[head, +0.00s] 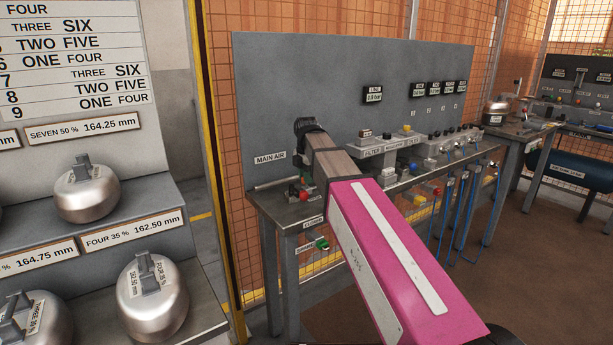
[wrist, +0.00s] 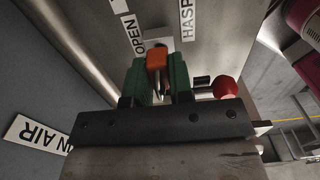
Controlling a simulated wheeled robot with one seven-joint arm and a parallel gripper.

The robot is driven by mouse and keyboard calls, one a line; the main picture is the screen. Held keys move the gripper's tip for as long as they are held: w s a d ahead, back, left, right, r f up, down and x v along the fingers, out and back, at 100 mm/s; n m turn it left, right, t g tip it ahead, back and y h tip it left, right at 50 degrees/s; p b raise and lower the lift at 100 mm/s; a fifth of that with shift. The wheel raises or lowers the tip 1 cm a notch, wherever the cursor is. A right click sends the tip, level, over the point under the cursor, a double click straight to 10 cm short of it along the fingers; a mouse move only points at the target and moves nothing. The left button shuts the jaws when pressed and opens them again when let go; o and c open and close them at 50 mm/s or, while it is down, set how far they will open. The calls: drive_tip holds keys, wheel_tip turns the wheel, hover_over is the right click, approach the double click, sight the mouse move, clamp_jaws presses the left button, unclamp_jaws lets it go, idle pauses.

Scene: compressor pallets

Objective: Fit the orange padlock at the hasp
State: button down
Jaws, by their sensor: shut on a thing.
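The orange padlock (wrist: 156,57) is between the green fingers of my gripper (wrist: 155,76) in the wrist view. My gripper is shut on it. The padlock's shackle is too small and dark to make out well. A label reading HASP (wrist: 187,20) lies on the metal bench surface just beyond the padlock, to the right. The hasp itself cannot be made out. In the head view my arm hides most of the gripper and the padlock, at the left end of the bench (head: 285,212) near the MAIN AIR label (head: 270,159).
An OPEN label (wrist: 133,33) is just left of the padlock. A red knob (wrist: 224,87) stands close to the right of the fingers. A grey back panel (head: 275,90) rises behind the bench. Filter and regulator fittings (head: 380,158) stand to the right along it.

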drive_tip(key=shift+f, duration=0.8)
drive_tip(key=c, duration=0.9)
unclamp_jaws()
wheel_tip(320, 180, up, 11)
drive_tip(key=shift+f, duration=0.15)
